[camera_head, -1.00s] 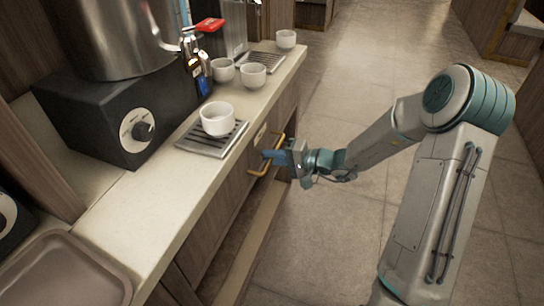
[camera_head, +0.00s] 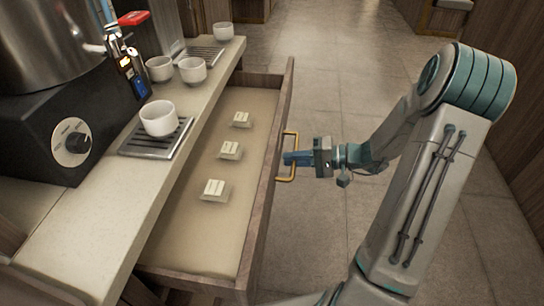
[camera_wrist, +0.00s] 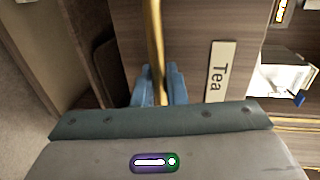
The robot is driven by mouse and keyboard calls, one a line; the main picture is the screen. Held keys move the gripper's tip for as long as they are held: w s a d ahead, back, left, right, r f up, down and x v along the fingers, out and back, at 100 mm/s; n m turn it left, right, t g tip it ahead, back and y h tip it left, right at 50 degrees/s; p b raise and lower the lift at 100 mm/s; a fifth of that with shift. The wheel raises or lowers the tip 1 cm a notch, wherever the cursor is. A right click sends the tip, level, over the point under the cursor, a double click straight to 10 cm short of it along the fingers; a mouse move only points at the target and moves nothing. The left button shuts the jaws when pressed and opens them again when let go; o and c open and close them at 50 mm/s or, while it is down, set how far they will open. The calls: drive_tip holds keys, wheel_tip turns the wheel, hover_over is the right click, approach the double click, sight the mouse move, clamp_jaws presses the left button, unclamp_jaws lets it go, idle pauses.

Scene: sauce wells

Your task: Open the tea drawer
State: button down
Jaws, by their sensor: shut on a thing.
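The tea drawer (camera_head: 262,205) stands pulled well out from under the counter in the head view. Several small pale packets, such as the nearest one (camera_head: 214,190), lie in a row on its floor. Its brass handle (camera_head: 293,157) is on the outer front. My gripper (camera_head: 292,158) is shut on the handle, and the blue fingers also show around the brass bar (camera_wrist: 155,45) in the wrist view. A label reading "Tea" (camera_wrist: 219,72) is on the drawer front beside the handle.
On the counter (camera_head: 80,235) stand a white cup (camera_head: 159,118) on a slatted drip tray (camera_head: 136,146), more white cups (camera_head: 192,70), a bottle (camera_head: 132,76) and a black appliance with a dial (camera_head: 73,143). The tiled floor (camera_head: 350,85) beyond the drawer is clear.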

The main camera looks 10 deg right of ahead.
drive_tip(key=shift+f+v, duration=0.15)
drive_tip(key=shift+v, duration=0.6)
drive_tip(key=shift+f+v, duration=0.15)
drive_tip(key=shift+v, duration=0.6)
drive_tip(key=c, duration=1.6)
unclamp_jaws()
drive_tip(key=shift+d, duration=0.1)
drive_tip(key=p+v, duration=0.1)
drive_tip(key=v, duration=1.2)
drive_tip(key=shift+s+d, duration=0.15)
drive_tip(key=shift+d, duration=0.2)
